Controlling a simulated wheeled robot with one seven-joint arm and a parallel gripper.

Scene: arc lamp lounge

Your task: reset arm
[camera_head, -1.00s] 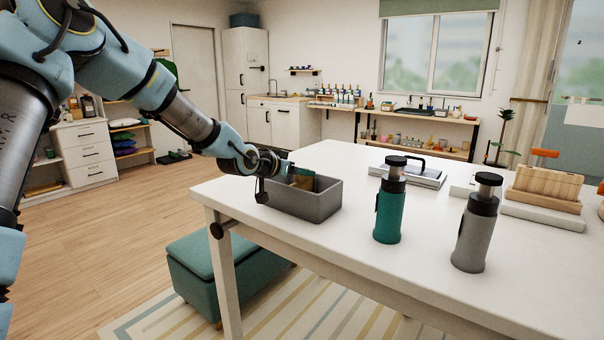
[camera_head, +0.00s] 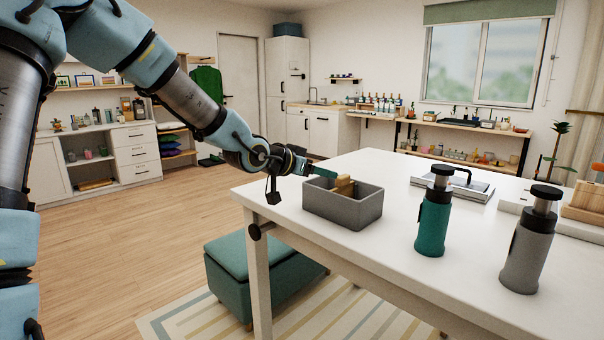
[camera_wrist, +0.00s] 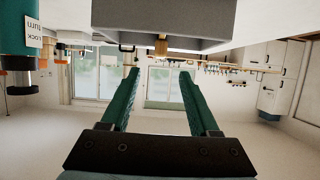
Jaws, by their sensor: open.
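My gripper (camera_head: 330,173) is open, with teal fingers at the upper left rim of the grey bin (camera_head: 340,208) on the white table. In the wrist view, which looks upside down, the two fingers (camera_wrist: 160,75) stand apart with nothing between them. The grey bin also shows at the top of the wrist view (camera_wrist: 165,18). A light wooden piece (camera_head: 344,186) stands in the bin and peeks out above its rim. The bin's floor is hidden.
A teal bottle (camera_head: 432,215) and a grey bottle (camera_head: 528,242) stand right of the bin on the white table (camera_head: 385,260). A clipboard-like stack (camera_head: 455,186) lies behind them. A teal ottoman (camera_head: 262,285) sits below the table's left end. Open floor (camera_head: 120,250) lies to the left.

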